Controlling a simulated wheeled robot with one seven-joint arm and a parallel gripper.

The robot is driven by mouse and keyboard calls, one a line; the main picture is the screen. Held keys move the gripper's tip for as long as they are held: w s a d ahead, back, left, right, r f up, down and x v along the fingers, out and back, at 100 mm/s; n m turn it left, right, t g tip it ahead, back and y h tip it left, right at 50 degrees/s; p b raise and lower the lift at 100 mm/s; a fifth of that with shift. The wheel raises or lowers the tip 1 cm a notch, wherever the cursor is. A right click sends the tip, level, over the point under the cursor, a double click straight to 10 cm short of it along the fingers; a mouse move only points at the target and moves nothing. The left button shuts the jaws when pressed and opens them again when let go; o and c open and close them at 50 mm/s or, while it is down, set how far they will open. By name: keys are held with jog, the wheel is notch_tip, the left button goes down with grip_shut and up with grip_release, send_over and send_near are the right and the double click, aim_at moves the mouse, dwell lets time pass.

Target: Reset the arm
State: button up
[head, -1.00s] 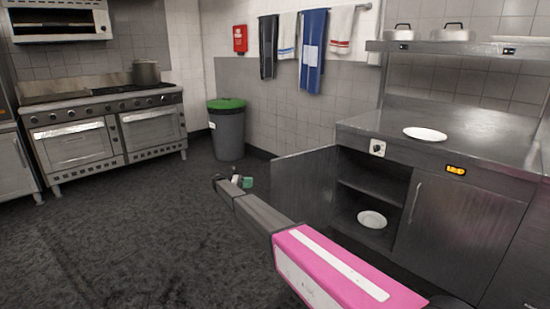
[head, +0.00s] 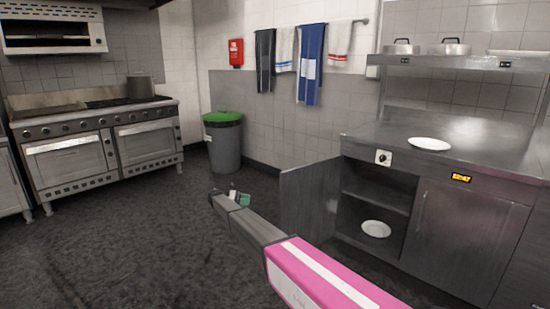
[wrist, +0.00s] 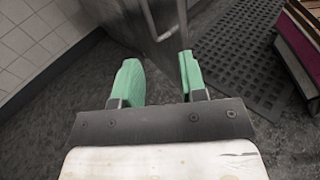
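My arm (head: 320,280), with a pink and white link, reaches forward from the bottom of the head view. My gripper (head: 240,199) is at its far end, small in the head view, above the dark floor and left of the open cabinet door. In the wrist view my gripper (wrist: 163,80) shows two green fingers standing apart with nothing between them. Floor and a grey metal panel with a handle show beyond the fingers.
The open cabinet door (head: 308,205) stands just right of my arm. A plate (head: 376,229) lies inside the cabinet and another plate (head: 429,144) on the counter (head: 470,140). A bin (head: 224,148) with a green lid stands by the wall. The floor (head: 130,230) at left is clear.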

jog(key=s+d+f+m+g+y, duration=0.1)
jog(key=s+d+f+m+y, duration=0.2)
jog(key=s+d, duration=0.9)
jog(key=s+d+f+m+g+y, duration=0.1)
jog(key=s+d+m+y, duration=0.25)
jog(key=s+d, duration=0.85)
jog(key=s+d+r+m+y, duration=0.1)
jog(key=s+d+m+y, duration=0.2)
jog(key=s, duration=0.5)
jog(key=s+d+r+m+t+y, duration=0.1)
jog(key=s+d+m+y, duration=0.3)
jog(key=s, duration=0.5)
jog(key=s+d+r+m+y, duration=0.1)
jog(key=s+d+m+y, duration=0.2)
jog(key=s, duration=0.6)
jog(key=shift+s+d+m, duration=0.2)
jog(key=shift+d+m, duration=0.45)
